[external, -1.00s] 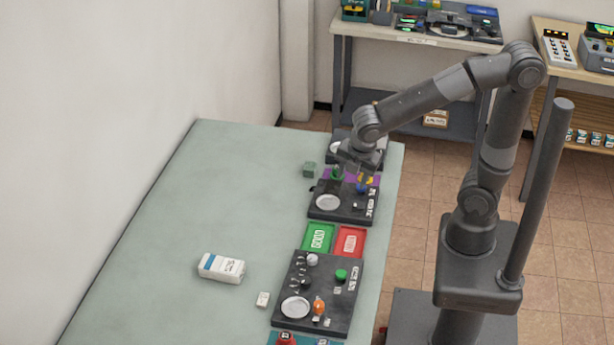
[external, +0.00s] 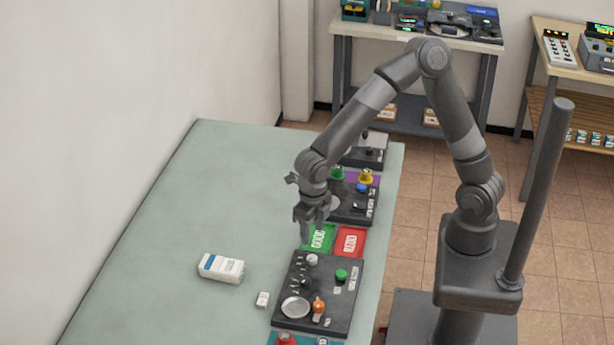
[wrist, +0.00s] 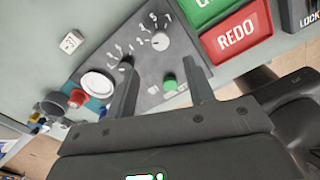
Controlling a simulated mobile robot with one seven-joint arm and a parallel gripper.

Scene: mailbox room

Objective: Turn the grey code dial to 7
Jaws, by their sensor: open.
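The light grey dial (external: 312,260) sits at the far end of the dark panel nearest the camera. In the wrist view the grey dial (wrist: 160,41) shows a ring of white marks and numerals, including a 5; its setting is too small to read surely. A black dial (wrist: 127,64) sits beside it, partly hidden by my left finger. My gripper (external: 312,232) hangs above the table just beyond the panel, pointing down. In the wrist view my gripper (wrist: 161,68) is open and empty, with the grey dial ahead of and between its fingertips, apart from them.
The same panel carries a green button (wrist: 170,83), a pale round disc (wrist: 97,84) and an orange knob (external: 318,306). A white carton (external: 221,268) and small white block (external: 262,299) lie left; the table left is clear.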

